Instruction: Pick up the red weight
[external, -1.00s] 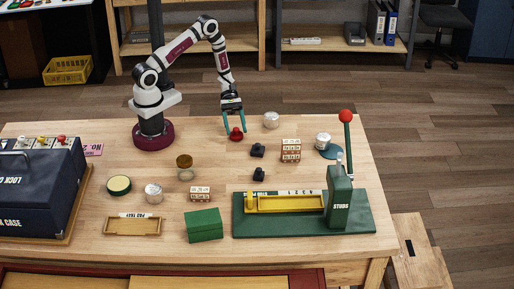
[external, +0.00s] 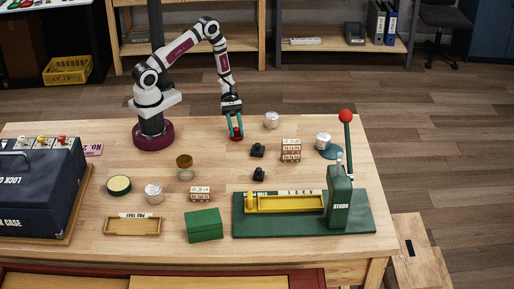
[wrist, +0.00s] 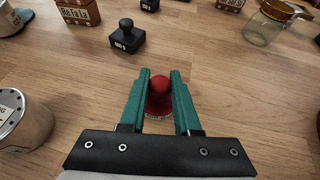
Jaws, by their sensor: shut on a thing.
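The red weight (wrist: 159,98) is a small round-topped piece with a wider base. It stands between the two teal fingers of my gripper (wrist: 160,80) in the wrist view, with the fingers closed on its sides. In the external view my gripper (external: 236,136) points down at the back of the table, and the red weight (external: 236,134) shows between the fingertips, partly hidden by them. The weight appears at table level; I cannot tell whether it is lifted at all.
A metal shaker jar (external: 271,120) stands right of the gripper. A glass jar with a brown lid (external: 185,167) is at front left.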

